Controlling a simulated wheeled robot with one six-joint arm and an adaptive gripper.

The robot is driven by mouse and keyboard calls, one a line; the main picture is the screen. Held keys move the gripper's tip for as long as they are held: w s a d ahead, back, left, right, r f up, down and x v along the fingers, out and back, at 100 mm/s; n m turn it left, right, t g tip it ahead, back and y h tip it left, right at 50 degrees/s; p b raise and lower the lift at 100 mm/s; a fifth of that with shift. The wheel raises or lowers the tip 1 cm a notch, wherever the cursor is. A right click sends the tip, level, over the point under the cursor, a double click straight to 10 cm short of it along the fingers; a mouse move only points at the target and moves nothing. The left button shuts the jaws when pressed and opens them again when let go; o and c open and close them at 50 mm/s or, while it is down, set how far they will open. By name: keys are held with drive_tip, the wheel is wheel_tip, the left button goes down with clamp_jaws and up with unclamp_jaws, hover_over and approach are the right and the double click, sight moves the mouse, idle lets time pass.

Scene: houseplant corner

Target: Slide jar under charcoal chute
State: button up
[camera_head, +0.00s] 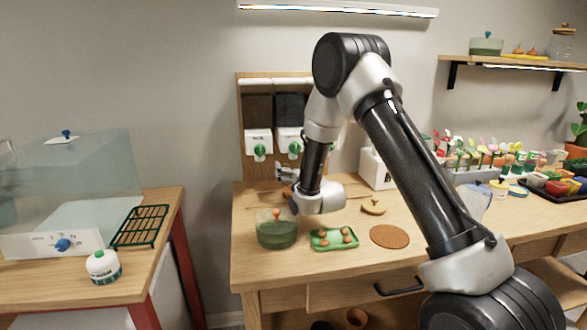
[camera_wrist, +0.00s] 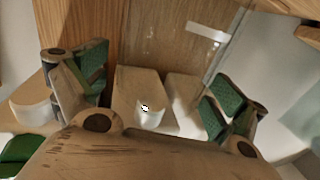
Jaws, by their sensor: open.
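A row of white chutes with green knobs hangs on a wooden board at the back of the table. The left chute (camera_head: 258,143) is under a dark brown column and the middle chute (camera_head: 290,138) under a dark grey one; their labels are too small to read. My arm partly hides a further one. A greenish glass jar (camera_head: 276,232) with a tan knob stands at the table's front left. My gripper (camera_head: 284,174) is low below the chutes, behind that jar. In the wrist view its green-padded fingers (camera_wrist: 155,92) are apart, with a pale block (camera_wrist: 136,88) beyond them.
A separate left table holds a glass case (camera_head: 80,175) and a rack (camera_head: 140,226).

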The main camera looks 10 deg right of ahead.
drive_tip(key=v, duration=1.2)
drive_tip(key=shift+w+r, duration=0.1)
drive_tip(key=s+d+r+m+g+h, duration=0.1)
drive_tip(key=s+d+r+g+h, duration=0.1)
drive_tip(key=s+d+r+g, duration=0.7)
drive_tip(key=s+d+r, duration=0.1)
drive_tip(key=s, duration=0.8)
drive_tip(key=s+d+r+g+h, duration=0.1)
drive_tip(key=s+d+r+g, duration=0.1)
drive_tip(key=s, duration=0.8)
drive_tip(key=s+d+r+m+g, duration=0.1)
drive_tip(key=s+d+r+g, duration=0.1)
drive_tip(key=s, duration=0.8)
drive_tip(key=shift+d+h, duration=0.3)
drive_tip(key=shift+h, duration=0.1)
drive_tip(key=shift+c, duration=0.4)
